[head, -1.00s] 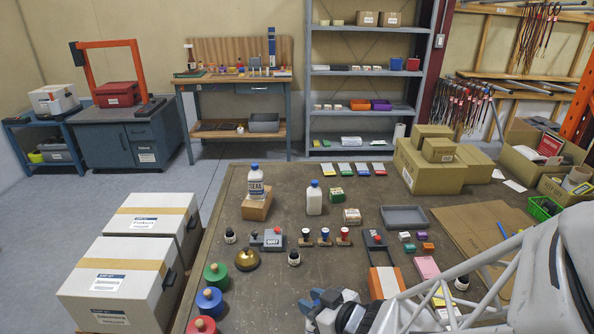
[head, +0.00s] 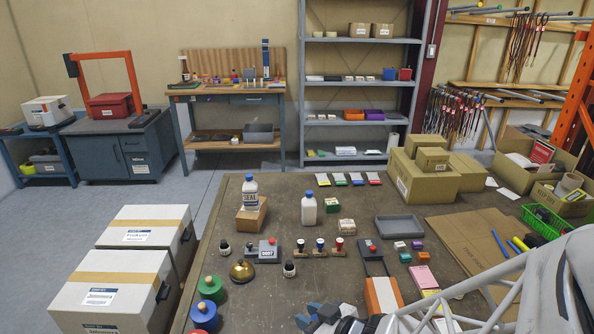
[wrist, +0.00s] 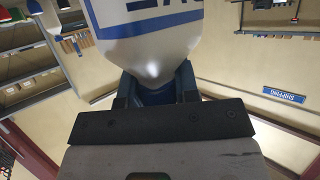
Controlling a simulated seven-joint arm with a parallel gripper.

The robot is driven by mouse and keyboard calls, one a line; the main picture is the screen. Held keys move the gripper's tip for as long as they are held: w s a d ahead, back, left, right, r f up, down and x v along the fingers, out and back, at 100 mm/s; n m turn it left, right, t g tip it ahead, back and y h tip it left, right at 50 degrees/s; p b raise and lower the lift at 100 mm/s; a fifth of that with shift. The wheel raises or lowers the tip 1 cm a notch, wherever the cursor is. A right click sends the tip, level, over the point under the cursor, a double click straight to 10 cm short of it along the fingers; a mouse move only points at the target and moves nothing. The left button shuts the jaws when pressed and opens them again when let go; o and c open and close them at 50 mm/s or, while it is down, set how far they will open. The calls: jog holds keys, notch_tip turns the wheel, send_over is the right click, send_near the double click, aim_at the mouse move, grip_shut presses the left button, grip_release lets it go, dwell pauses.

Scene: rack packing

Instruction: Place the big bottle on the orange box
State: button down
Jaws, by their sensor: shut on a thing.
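In the wrist view my gripper (wrist: 157,90) is shut on the neck end of a big white bottle (wrist: 150,45) with a blue-framed label. That view is upside down, so the bottle hangs roughly cap-up. The head view does not clearly show this grip. There, a white bottle with a blue cap and a SEAL label (head: 250,190) stands on a tan box (head: 251,218). An orange box with a white stripe (head: 383,293) lies at the front of the table, near my arm.
Brown cartons (head: 428,180) stand at the back right. Clear tabletop lies around the middle front.

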jog(key=w+d+r+m+t+h, duration=0.1)
jog(key=w+d+r, duration=0.3)
jog(key=d, duration=0.6)
jog(key=w+d+r+m+t+h, duration=0.2)
jog(key=w+d+r, duration=0.3)
jog(key=w+d, duration=0.4)
jog(key=shift+w+d+r+m+h, duration=0.2)
jog(key=shift+d+m+h, duration=0.5)
jog(key=shift+d, duration=0.5)
jog(key=shift+f, duration=2.25)
jog(key=shift+f, duration=1.95)
jog(key=c, duration=0.9)
grip_release()
jog(key=shift+o, duration=0.2)
